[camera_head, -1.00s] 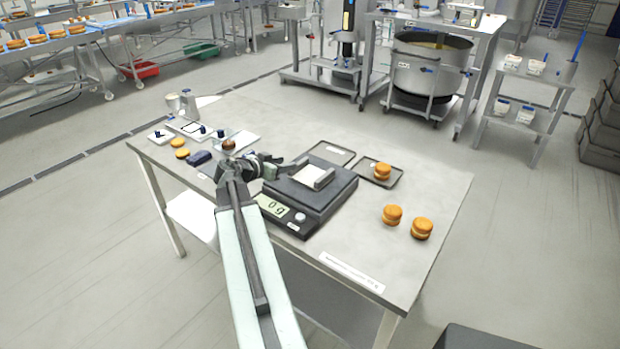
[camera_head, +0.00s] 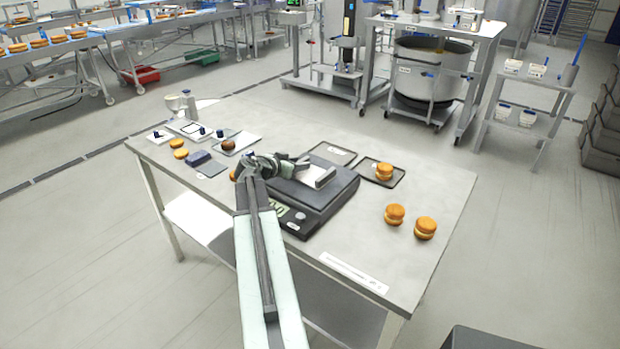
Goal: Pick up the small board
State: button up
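A small pale board (camera_head: 318,178) lies on the dark top plate of the kitchen scale (camera_head: 330,198), in the middle of the table. My gripper (camera_head: 302,161) is at the board's upper left edge, over the scale. The fingers are small and partly overlap the arm, so I cannot tell whether they touch the board or how wide they stand. My arm covers the left part of the scale and part of its display.
On the table (camera_head: 415,275), a dark tray (camera_head: 397,177) holds a filled round (camera_head: 384,171); an empty tray (camera_head: 333,153) lies beside it. Two rounds (camera_head: 395,214) stand at the right. Small boards, rounds and containers crowd the left end.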

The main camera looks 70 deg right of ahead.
grip_shut()
jog(key=shift+r, duration=0.1)
